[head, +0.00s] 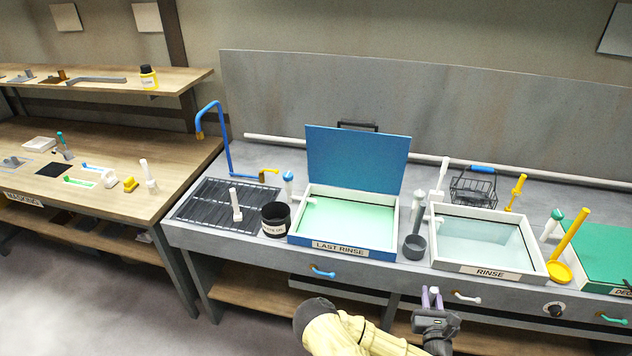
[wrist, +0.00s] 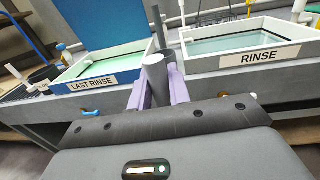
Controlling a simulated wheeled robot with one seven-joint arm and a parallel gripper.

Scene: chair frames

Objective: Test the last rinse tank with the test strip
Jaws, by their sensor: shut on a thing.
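The last rinse tank (head: 340,250) has a white rim and a blue front labelled LAST RINSE, and holds pale green liquid. Its blue lid (head: 357,160) stands raised behind it. It also shows at the left of the wrist view (wrist: 96,70). My gripper (head: 432,292) is in front of the counter, right of that tank and below the rinse tank. Its purple fingers are shut on a pale round-ended handle (wrist: 154,64). The handle's far end is hidden, so I cannot tell whether it carries the test strip.
The rinse tank (head: 488,265) stands to the right. A grey cup (head: 414,247) stands between the tanks. A black pot (head: 275,219) and a drainboard (head: 205,203) with a white stick (head: 236,207) are left of the last rinse tank. Drawer handles project from the counter front.

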